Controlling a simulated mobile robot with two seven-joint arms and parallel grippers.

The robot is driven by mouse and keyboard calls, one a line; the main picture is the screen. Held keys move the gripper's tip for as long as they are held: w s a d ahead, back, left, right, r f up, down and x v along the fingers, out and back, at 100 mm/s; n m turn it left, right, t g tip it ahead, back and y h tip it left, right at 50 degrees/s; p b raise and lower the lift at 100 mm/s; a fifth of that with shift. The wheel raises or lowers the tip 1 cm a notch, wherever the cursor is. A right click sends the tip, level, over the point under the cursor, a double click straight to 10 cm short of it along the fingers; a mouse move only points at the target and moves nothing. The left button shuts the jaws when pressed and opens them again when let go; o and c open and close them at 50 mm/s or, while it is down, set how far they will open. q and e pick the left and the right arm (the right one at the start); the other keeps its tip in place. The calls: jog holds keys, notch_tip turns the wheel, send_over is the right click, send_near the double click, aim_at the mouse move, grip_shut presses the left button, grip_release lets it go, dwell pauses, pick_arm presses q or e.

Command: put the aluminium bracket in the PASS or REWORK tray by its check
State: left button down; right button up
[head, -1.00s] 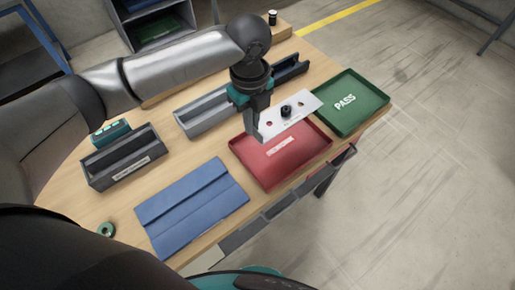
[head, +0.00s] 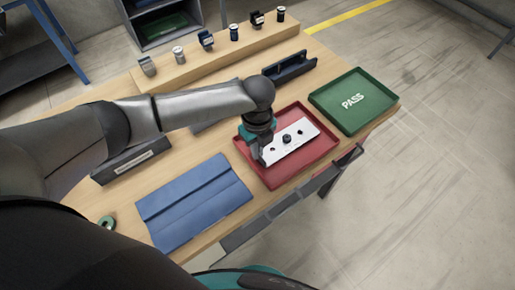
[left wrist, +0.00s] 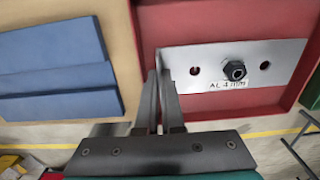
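The aluminium bracket (head: 304,133) is a pale flat plate with holes and a dark bolt or nut in the middle. It is low in the red tray (head: 296,168), roughly level; whether it touches the floor is unclear. The left wrist view shows the bracket (left wrist: 285,60) with a small label reading about "AL 4". My left gripper (head: 263,160) is shut on its left end; the fingers (left wrist: 160,72) show there. The green PASS tray (head: 375,108) is empty, behind and right. The red tray's label is hidden under the bracket. My right gripper is not in view.
A blue folded mat (head: 195,203) lies left of the red tray. A dark channel-shaped holder (head: 290,68) stands behind. A wooden ledge (head: 215,62) carries several small parts. A grey labelled bin (head: 130,165) is partly behind my arm. A green ring (head: 107,223) lies at the front left.

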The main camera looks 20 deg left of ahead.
pick_arm(q)
jog(key=shift+f, duration=0.55)
jog(key=c, duration=1.3)
grip_release()
notch_tip(320, 180, up, 13)
jog(key=shift+r+p, duration=0.15)
jog(key=shift+p, duration=0.45)
